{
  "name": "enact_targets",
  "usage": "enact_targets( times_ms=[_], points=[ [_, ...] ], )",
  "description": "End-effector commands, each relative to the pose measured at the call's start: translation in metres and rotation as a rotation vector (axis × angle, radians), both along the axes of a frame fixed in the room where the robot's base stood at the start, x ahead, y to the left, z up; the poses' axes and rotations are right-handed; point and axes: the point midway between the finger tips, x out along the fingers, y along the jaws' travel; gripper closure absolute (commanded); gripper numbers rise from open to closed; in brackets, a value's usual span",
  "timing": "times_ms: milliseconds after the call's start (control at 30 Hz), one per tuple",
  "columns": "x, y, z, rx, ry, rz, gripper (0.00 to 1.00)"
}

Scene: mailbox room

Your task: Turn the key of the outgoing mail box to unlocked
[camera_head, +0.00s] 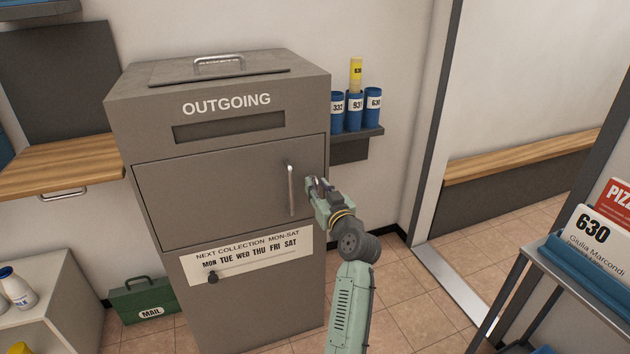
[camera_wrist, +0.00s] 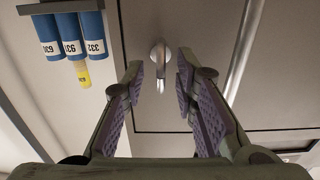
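The outgoing mail box (camera_head: 235,205) is a grey-brown metal cabinet with a door and a vertical bar handle (camera_head: 291,190), which also shows in the wrist view (camera_wrist: 242,50). In the wrist view the key (camera_wrist: 160,84) sticks out of a round silver lock (camera_wrist: 160,53) on the box front. The bow lies between my fingertips in the picture, and I see a gap on each side. My gripper (camera_head: 318,184) is open just right of the handle; it also shows in the wrist view (camera_wrist: 160,76). In the head view my gripper hides most of the lock and key.
A wall shelf (camera_head: 366,134) with blue canisters (camera_head: 354,112) and a yellow one (camera_head: 356,74) is right of the box. A collection sign (camera_head: 246,256) with a black marker is below the door. A green mail case (camera_head: 145,301) stands on the floor. A rack (camera_head: 562,267) stands at right.

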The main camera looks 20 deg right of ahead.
Motion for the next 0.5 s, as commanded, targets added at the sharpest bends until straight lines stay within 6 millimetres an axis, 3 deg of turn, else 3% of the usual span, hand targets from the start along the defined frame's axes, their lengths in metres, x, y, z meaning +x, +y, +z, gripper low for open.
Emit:
enact_targets(
  times_ms=[200,500],
  points=[
    [0.019,0.001,0.001,-0.001,-0.001,0.0,0.73],
    [0.021,0.001,0.0,-0.001,-0.001,0.0,0.73]
  ],
)
